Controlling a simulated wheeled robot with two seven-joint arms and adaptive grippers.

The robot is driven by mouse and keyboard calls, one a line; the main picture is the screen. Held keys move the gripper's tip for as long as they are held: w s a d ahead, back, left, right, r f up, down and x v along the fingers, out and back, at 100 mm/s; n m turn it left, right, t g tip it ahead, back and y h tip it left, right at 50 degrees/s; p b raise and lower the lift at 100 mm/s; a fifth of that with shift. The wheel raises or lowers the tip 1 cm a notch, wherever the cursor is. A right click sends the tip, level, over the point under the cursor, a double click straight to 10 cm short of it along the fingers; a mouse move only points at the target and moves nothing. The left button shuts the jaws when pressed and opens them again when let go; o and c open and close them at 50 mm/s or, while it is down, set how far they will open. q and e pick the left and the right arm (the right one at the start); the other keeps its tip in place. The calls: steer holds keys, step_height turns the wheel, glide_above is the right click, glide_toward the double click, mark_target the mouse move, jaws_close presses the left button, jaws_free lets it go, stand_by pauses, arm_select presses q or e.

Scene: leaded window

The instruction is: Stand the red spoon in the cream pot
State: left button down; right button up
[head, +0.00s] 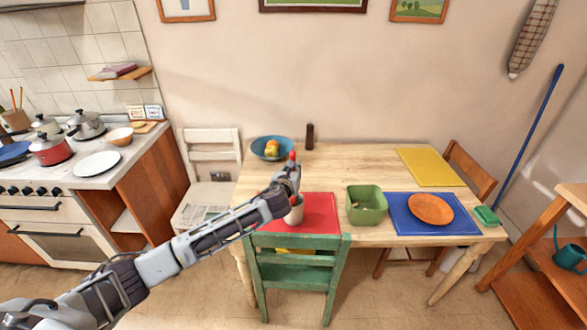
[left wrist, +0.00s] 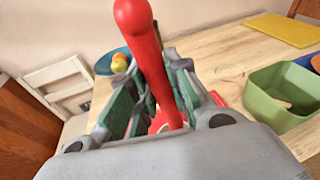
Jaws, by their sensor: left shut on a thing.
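My left gripper (head: 291,172) reaches over the table's left part and is shut on the red spoon (head: 292,156). In the left wrist view the red spoon (left wrist: 148,55) stands up between the fingers (left wrist: 150,95), its rounded end toward the camera. The cream pot (head: 294,212) stands on the red placemat (head: 318,214), just below the gripper in the head view and partly hidden by the arm. The spoon's lower end is hidden, so I cannot tell whether it is inside the pot. My right gripper is not in view.
A green bin (head: 366,206) stands right of the pot. Beyond it are a blue placemat (head: 462,227) with an orange plate (head: 430,209) and a yellow placemat (head: 430,167). A blue bowl (head: 258,150) with fruit and a dark shaker (head: 310,136) stand at the back.

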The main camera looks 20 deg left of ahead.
arm_select(q)
steer(key=shift+f+b, duration=0.3)
steer(key=shift+f, duration=0.55)
steer(key=c, duration=1.3)
jaws_free()
steer(key=shift+v, duration=6)
steer(key=shift+f, duration=0.15)
